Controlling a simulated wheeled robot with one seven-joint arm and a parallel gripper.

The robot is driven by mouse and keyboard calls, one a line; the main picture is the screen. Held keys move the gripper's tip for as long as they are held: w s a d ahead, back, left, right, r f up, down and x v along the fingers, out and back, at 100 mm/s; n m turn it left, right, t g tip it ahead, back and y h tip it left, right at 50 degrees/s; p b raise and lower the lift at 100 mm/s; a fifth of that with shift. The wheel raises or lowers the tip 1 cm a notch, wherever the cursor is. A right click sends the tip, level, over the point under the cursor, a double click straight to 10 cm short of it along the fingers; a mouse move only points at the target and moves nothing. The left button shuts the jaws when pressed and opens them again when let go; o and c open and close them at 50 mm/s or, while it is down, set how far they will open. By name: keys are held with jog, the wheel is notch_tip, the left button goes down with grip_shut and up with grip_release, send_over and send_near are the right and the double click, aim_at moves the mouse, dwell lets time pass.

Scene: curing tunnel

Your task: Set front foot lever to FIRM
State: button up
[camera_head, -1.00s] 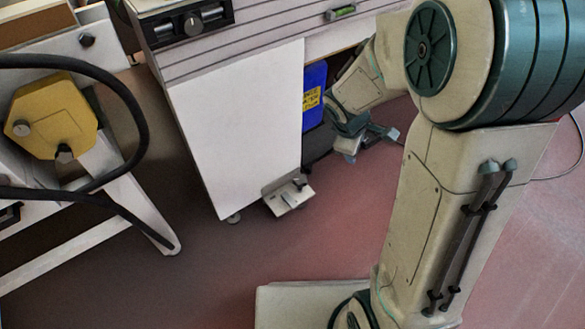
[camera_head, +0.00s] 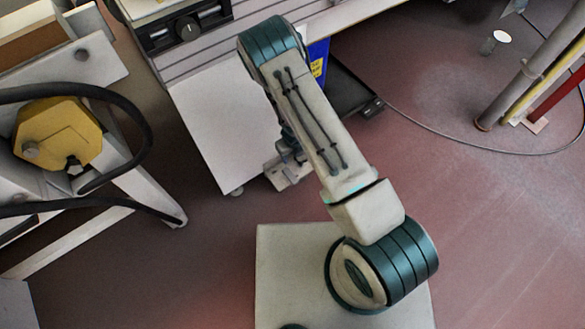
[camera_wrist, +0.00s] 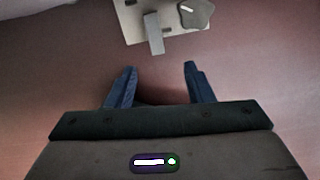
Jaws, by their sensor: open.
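The foot lever unit is a pale metal plate (camera_head: 281,180) low at the foot of the white panel in the head view, partly hidden by my arm. In the wrist view the plate (camera_wrist: 130,22) is at the top edge, cut off by the frame. A grey lever bar (camera_wrist: 154,34) sticks out from it toward my gripper. A grey rounded piece (camera_wrist: 196,13) sits to its right. My gripper (camera_wrist: 160,69) is open and empty, its two blue fingers apart and short of the bar. No FIRM mark can be read.
A white cabinet panel (camera_head: 215,130) stands behind the plate. A blue box with a yellow label (camera_head: 318,67) is beside it. A white frame with a yellow box (camera_head: 55,132) and black hoses stands at left. A post (camera_head: 515,85) stands at right. The reddish floor between is clear.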

jog(key=s+f+n, duration=0.1)
jog(key=f, duration=0.1)
jog(key=b, duration=0.5)
send_near(293, 178)
jog(key=shift+g, duration=0.3)
jog(key=f, duration=0.8)
jog(key=shift+w, duration=0.2)
jog(key=c, duration=1)
